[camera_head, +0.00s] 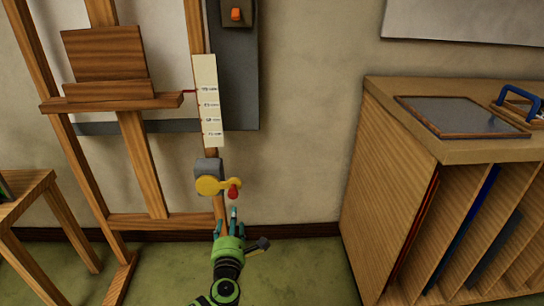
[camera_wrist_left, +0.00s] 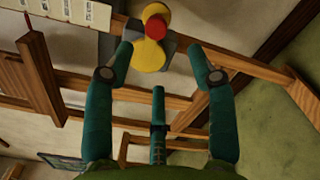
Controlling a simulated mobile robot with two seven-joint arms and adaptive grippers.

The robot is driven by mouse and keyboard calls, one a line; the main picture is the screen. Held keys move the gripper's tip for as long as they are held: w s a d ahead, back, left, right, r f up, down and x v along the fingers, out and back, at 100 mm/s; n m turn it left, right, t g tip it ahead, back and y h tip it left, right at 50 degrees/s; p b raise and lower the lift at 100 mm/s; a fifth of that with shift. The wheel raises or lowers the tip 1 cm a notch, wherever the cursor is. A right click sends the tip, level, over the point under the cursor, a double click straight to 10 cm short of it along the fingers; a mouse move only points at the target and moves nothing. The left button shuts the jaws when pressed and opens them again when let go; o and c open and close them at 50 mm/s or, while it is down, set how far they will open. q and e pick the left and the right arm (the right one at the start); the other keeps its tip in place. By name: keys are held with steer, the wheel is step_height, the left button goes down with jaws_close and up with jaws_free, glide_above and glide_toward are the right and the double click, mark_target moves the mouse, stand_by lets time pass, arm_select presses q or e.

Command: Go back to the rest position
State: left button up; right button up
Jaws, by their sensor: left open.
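My left gripper (camera_head: 231,222) is at the bottom centre of the head view, fingers pointing up, just below the easel's crank. In the left wrist view my left gripper (camera_wrist_left: 163,65) shows its teal fingers spread apart with nothing between them. The yellow crank (camera_head: 210,185) sits on a grey box (camera_head: 207,166) on the easel's right leg. Its red knob (camera_head: 233,190) is just above the fingertips in the head view. In the wrist view the red knob (camera_wrist_left: 156,28) appears beyond the fingers; contact is not visible. My right gripper is out of view.
The wooden easel (camera_head: 132,140) holds a brown board (camera_head: 103,53) on its ledge. A paper scale (camera_head: 206,100) runs down its right leg. A wooden rack (camera_head: 385,190) stands right, with a framed grey panel (camera_head: 460,117) on top. Green floor (camera_head: 300,270) is clear between easel and rack.

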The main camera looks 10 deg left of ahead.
arm_select(q)
steer(key=s+f+n+g+h, duration=0.1)
steer(key=s+f+n+g, duration=0.5)
steer(key=s+f+n, duration=0.75)
steer(key=s+f+n+g+h, duration=0.1)
steer(key=s+f+n+g, duration=0.75)
steer(key=s+n, duration=0.75)
steer(key=s+n+g+h+p, duration=0.2)
steer(key=s+n+p, duration=0.8)
steer(key=s+p, duration=1.4)
steer(key=shift+s+r, duration=0.15)
steer(key=shift+r, duration=0.05)
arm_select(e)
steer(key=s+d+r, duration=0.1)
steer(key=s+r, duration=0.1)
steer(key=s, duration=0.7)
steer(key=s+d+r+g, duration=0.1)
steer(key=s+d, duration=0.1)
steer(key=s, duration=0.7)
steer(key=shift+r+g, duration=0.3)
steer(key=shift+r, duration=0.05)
